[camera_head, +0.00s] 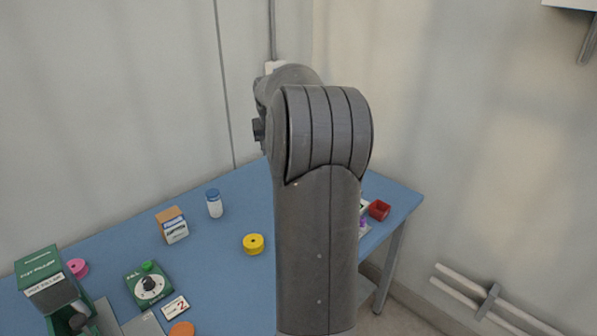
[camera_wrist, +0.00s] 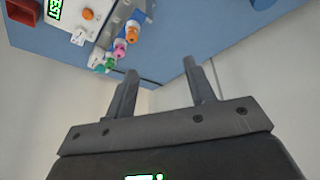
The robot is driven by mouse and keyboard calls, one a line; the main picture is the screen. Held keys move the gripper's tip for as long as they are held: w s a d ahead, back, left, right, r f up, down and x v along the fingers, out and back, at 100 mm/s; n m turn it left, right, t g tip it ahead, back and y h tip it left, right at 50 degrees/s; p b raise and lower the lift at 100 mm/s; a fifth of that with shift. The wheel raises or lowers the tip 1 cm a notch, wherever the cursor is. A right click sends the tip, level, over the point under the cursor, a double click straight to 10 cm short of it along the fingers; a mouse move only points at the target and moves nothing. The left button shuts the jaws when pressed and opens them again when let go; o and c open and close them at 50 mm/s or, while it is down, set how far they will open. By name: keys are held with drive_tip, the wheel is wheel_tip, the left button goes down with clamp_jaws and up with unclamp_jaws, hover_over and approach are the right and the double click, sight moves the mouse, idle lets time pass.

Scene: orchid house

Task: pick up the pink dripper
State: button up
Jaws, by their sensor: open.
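In the wrist view a pinkish dripper (camera_wrist: 119,50) stands in a row of small coloured pieces, between an orange one (camera_wrist: 133,27) and a green one (camera_wrist: 110,62). It appears to be the pink dripper. My gripper (camera_wrist: 160,68) is open and empty. The row lies beyond the left fingertip, apart from both fingers. In the head view my own arm covers most of that end of the table; only a purple bit (camera_head: 363,224) shows beside it, and I cannot make out the pink dripper there.
A white device with a green display (camera_wrist: 54,8) and a red box (camera_wrist: 22,12) are near the row. The blue table (camera_head: 215,262) also holds a yellow roll (camera_head: 253,244), a white bottle (camera_head: 214,205), a pink roll (camera_head: 77,268) and a small carton (camera_head: 172,225). Walls stand behind.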

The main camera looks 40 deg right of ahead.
drive_tip(key=s+d+f+m, duration=0.1)
drive_tip(key=d+f, duration=0.2)
drive_tip(key=d, duration=0.4)
drive_tip(key=d+f+m, duration=0.1)
drive_tip(key=d+f, duration=0.2)
drive_tip(key=d, duration=0.3)
drive_tip(key=x, duration=1)
drive_tip(key=shift+s+d+f, duration=0.1)
drive_tip(key=shift+s+d, duration=0.2)
drive_tip(key=shift+d, duration=0.1)
drive_tip(key=c, duration=1)
drive_tip(key=shift+c, duration=0.2)
